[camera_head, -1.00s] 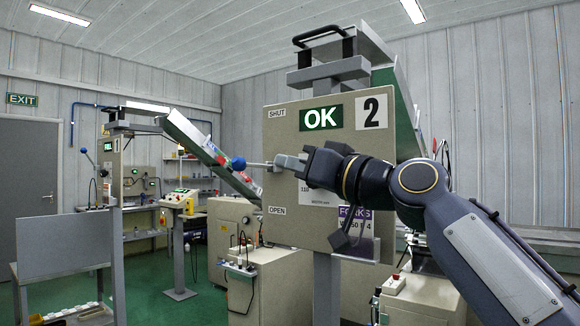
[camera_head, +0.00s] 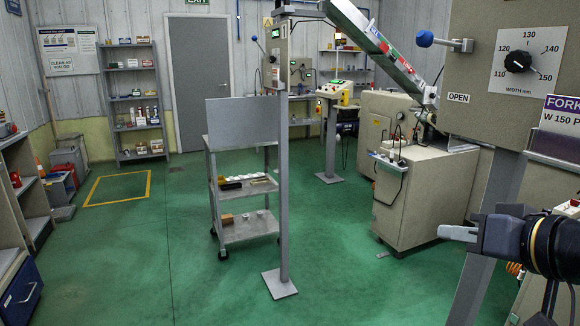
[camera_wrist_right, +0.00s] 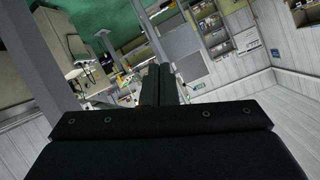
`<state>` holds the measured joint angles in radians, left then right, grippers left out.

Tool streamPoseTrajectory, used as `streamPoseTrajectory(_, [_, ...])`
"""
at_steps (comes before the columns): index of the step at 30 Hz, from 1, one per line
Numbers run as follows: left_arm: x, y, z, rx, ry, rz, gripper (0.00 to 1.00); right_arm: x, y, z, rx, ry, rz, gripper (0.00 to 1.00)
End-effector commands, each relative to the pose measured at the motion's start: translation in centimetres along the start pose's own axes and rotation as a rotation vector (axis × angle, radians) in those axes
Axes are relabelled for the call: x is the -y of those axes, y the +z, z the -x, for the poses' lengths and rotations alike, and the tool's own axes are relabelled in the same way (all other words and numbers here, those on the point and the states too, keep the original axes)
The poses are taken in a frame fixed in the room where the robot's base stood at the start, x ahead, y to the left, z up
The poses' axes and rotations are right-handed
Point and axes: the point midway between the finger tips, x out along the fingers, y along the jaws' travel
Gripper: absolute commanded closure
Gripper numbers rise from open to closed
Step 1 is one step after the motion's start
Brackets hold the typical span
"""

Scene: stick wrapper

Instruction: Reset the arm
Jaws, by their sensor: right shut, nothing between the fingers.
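My right gripper (camera_head: 458,233) comes in from the right edge in the head view, low in front of the beige panel's post. It is shut and empty, apart from the panel and its lever. In the right wrist view its dark fingers (camera_wrist_right: 157,85) lie together and point out into the room. The lever with the blue ball knob (camera_head: 425,39) sticks out to the left of the panel (camera_head: 472,85), close to the OPEN label. My left gripper is in neither view.
A post (camera_head: 283,180) with a foot plate stands mid-room beside a grey cart (camera_head: 248,230). A beige machine cabinet (camera_head: 425,195) stands behind my right gripper. Green floor (camera_head: 140,260) is free at the left and front. A shelf (camera_head: 12,215) lines the left edge.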

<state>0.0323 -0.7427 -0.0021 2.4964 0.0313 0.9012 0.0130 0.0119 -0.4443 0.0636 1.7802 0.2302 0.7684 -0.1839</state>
Motion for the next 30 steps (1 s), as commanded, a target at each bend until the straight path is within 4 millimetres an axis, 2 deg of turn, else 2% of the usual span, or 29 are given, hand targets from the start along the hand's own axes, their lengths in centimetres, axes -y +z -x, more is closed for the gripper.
streamPoseTrajectory(1, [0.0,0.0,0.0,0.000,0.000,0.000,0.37,-0.7,3.9,-0.2,0.070,0.023,-0.021,1.00])
streamPoseTrajectory(3, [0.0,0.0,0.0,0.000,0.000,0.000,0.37,-1.5,8.9,-0.4,0.162,0.051,-0.051,1.00])
streamPoseTrajectory(6, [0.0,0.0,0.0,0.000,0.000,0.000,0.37,-2.3,15.0,-0.3,0.271,0.085,-0.087,1.00])
streamPoseTrajectory(12, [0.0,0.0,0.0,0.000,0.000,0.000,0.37,-3.1,23.9,0.3,0.428,0.133,-0.139,1.00])
streamPoseTrajectory(18, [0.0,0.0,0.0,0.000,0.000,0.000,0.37,-3.5,31.3,1.3,0.554,0.171,-0.178,1.00])
streamPoseTrajectory(19, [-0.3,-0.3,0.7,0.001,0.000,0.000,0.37,-3.2,30.9,1.8,0.562,0.174,-0.180,1.00])
streamPoseTrajectory(21, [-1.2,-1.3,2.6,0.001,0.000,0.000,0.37,-2.3,28.6,2.6,0.555,0.172,-0.179,1.00])
streamPoseTrajectory(30, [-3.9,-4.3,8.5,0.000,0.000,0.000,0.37,0.3,22.6,5.4,0.555,0.171,-0.178,1.00])
